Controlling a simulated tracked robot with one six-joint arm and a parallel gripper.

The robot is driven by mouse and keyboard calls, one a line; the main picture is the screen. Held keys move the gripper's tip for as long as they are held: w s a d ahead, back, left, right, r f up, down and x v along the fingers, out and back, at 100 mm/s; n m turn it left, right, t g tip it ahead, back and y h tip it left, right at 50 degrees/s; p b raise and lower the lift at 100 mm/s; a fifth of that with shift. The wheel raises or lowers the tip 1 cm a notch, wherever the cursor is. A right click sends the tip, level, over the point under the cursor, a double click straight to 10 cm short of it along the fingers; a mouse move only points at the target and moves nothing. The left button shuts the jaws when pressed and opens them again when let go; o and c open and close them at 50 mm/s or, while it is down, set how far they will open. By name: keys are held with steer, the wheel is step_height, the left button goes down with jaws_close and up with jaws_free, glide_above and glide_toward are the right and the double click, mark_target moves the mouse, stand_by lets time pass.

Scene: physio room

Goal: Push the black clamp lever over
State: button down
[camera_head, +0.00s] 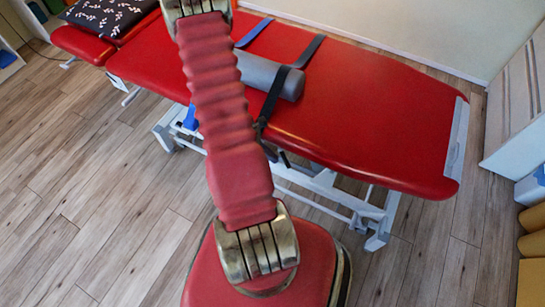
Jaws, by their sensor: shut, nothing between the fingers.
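A red treatment table (365,115) stands across the upper part of the view. A grey roll (268,76) lies on it, with a dark strap (272,98) running over it and down to the table's near edge. A small black part (283,158) shows below that edge, just right of my arm. It may be the clamp lever, but it is too small and partly hidden to be sure. My arm crosses in front of the table and runs out of the top of the picture. My gripper is not in view.
A second strap (252,33) lies farther back on the table. A black patterned cushion (108,14) lies at the top left. The table's white frame (330,188) stands beneath. The wooden floor (100,190) is clear at left. Mustard rolls (533,245) and a white cabinet (515,100) stand at right.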

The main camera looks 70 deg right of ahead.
stand_by(0.3)
steer(key=s+a+v, duration=0.1)
steer(key=a+v, duration=0.1)
steer(key=v, duration=1.1)
steer(key=shift+a+r, duration=0.25)
steer(key=shift+r, duration=0.15)
stand_by(0.5)
steer(key=w+a+r+m+t+y, duration=0.1)
steer(key=w+a+r+m+t, duration=0.25)
steer(key=w+a+r, duration=0.35)
steer(key=w+a+r+m+t, duration=0.2)
steer(key=w+a+r+m, duration=0.2)
steer(key=a+r, duration=0.55)
steer(key=w+a+r+n+t+y, duration=0.1)
steer(key=a+r+t, duration=0.5)
steer(key=a+r, duration=0.9)
steer(key=shift+w+n, duration=0.65)
steer(key=shift+n, duration=0.6)
